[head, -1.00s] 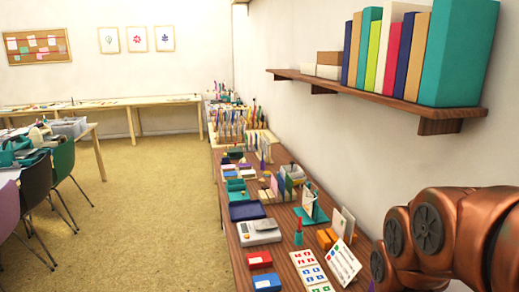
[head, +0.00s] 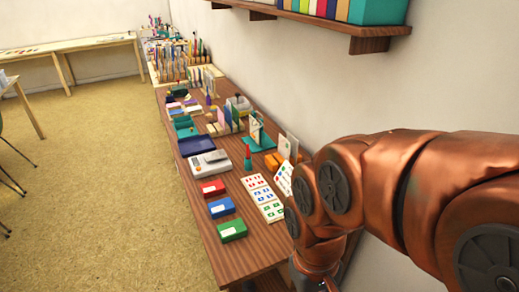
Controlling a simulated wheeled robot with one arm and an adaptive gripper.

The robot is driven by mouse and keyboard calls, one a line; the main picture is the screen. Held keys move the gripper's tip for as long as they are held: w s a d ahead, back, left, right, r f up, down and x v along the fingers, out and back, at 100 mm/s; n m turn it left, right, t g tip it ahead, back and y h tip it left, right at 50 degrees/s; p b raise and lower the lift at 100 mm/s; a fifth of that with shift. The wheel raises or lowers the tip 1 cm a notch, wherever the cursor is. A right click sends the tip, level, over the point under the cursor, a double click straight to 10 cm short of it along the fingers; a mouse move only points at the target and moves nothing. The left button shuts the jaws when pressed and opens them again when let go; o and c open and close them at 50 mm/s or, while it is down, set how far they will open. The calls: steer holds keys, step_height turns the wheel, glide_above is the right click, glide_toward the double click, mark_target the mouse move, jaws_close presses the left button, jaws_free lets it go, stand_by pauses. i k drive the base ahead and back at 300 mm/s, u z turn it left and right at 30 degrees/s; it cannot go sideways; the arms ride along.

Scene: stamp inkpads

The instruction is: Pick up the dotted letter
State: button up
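Two white cards or letters stand upright near the wall on the long wooden table. The nearer white card (head: 283,180) carries small coloured marks, and my arm partly covers it. The farther white card (head: 289,147) stands just behind it and looks plain. Another card stands in a teal holder (head: 254,144) farther along. The marks are too small for me to tell which is the dotted letter. My copper arm reaches in from the right and bends down past the table's near end. My gripper is not visible.
Red (head: 212,188), blue (head: 221,207) and green (head: 232,230) inkpads line the table's left edge. Sheets of coloured stamps (head: 263,196), a red-and-green stamp (head: 247,158) and a scale (head: 209,164) lie nearby. A wall shelf (head: 340,32) overhangs.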

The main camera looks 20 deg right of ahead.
mark_target(284, 146)
steer(key=u, duration=2.25)
steer(key=i, duration=3.05)
steer(key=z, duration=3.8)
steer(key=i, duration=2)
